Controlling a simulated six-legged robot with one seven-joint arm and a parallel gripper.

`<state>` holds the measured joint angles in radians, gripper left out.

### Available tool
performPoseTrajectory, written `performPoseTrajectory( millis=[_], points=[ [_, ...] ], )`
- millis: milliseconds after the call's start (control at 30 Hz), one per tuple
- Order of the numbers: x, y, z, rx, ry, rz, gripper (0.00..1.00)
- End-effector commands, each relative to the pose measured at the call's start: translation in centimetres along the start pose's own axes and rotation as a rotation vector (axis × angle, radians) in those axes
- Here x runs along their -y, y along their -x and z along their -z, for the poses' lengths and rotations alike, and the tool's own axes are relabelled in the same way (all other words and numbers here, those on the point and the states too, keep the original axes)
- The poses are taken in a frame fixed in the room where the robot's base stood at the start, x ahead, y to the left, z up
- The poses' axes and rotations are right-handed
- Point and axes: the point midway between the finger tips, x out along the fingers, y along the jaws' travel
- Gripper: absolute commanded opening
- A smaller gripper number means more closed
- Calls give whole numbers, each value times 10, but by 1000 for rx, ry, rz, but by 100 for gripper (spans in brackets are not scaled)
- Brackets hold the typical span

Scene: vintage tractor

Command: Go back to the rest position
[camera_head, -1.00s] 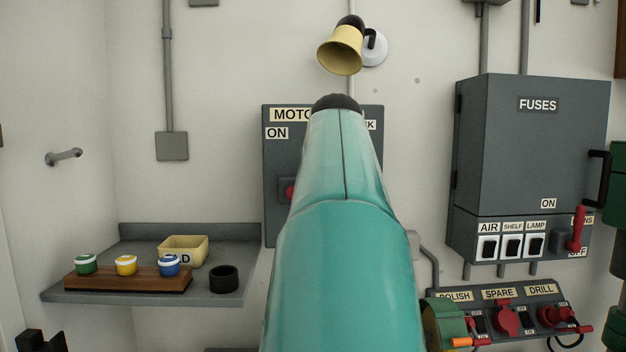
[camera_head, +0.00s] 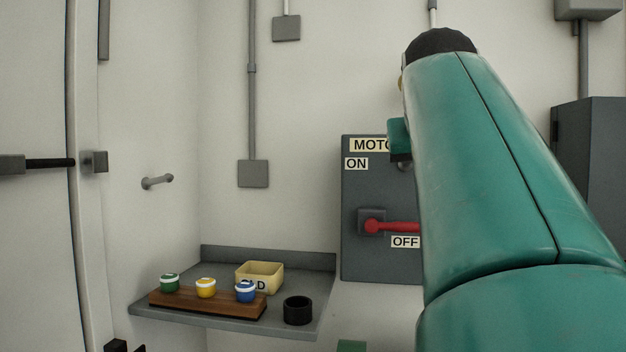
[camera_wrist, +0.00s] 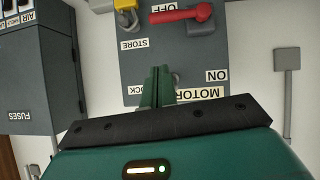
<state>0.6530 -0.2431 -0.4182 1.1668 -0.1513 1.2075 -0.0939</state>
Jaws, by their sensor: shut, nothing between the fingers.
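My gripper (camera_wrist: 158,88) shows in the wrist view with its two green fingers together and nothing between them. It is in front of the grey motor box (camera_wrist: 140,68), which appears upside down there. In the head view my teal arm covers the right part of the motor box (camera_head: 360,185). The box's red lever (camera_head: 392,227) lies level, pointing right just above the OFF label. The lever also shows in the wrist view (camera_wrist: 178,15), apart from the fingers. A yellow item (camera_wrist: 125,5) is by the STORE label, partly cut off.
A grey shelf (camera_head: 200,325) at lower left holds a wooden block (camera_head: 185,302) with green, yellow and blue-lidded jars, a cream box (camera_head: 262,275) and a black cup (camera_head: 298,311). A fuse box (camera_wrist: 35,75) stands beside the motor box. A door (camera_head: 35,230) is at far left.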

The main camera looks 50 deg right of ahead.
Motion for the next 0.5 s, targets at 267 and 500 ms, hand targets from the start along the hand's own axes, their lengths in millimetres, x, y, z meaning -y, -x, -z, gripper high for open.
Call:
performPoseTrajectory(
  millis=[267, 500],
  points=[
    [0, 3, 0, 1, 1, 0, 0],
    [32, -10, -15, 26, 32, 74, 0]
  ],
)
